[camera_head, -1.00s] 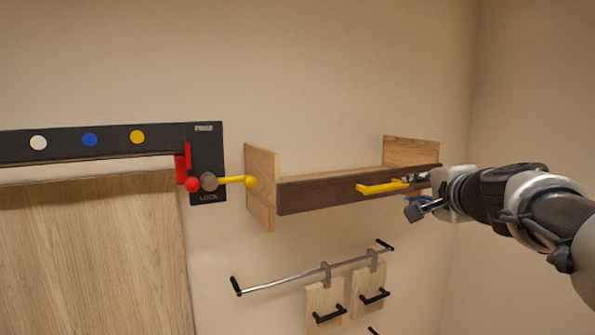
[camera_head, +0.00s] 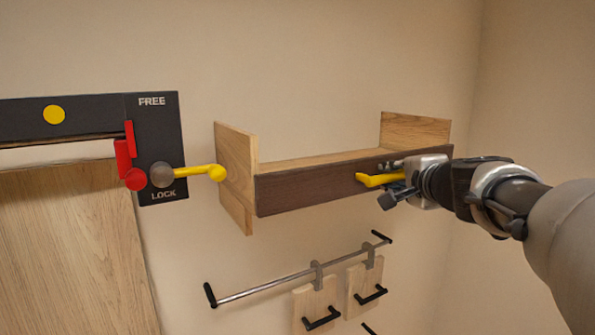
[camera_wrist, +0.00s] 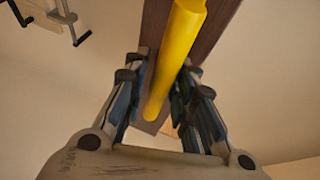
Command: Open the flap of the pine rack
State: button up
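The pine rack (camera_head: 236,160) is fixed to the wall, with a pale wooden panel at each end. Its flap is the dark brown board (camera_head: 310,187) along the front, standing upright and closed against the rack. A yellow handle (camera_head: 372,180) sticks out near the flap's right end; it also shows in the wrist view (camera_wrist: 176,50). My gripper (camera_head: 391,181) is at the handle, its right part hidden by the gripper. In the wrist view, the fingers (camera_wrist: 160,90) are open on both sides of the handle, with a visible gap on the left.
Left of the rack is a dark panel (camera_head: 160,120) marked FREE and LOCK, with a yellow lever (camera_head: 200,171) reaching toward the rack's left end. Below, a rail (camera_head: 265,287) carries wooden boards with black handles. Bare wall lies above the rack.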

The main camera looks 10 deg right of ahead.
jog(key=shift+s+r, duration=0.1)
jog(key=shift+s, duration=0.15)
grip_shut()
dwell(0.5)
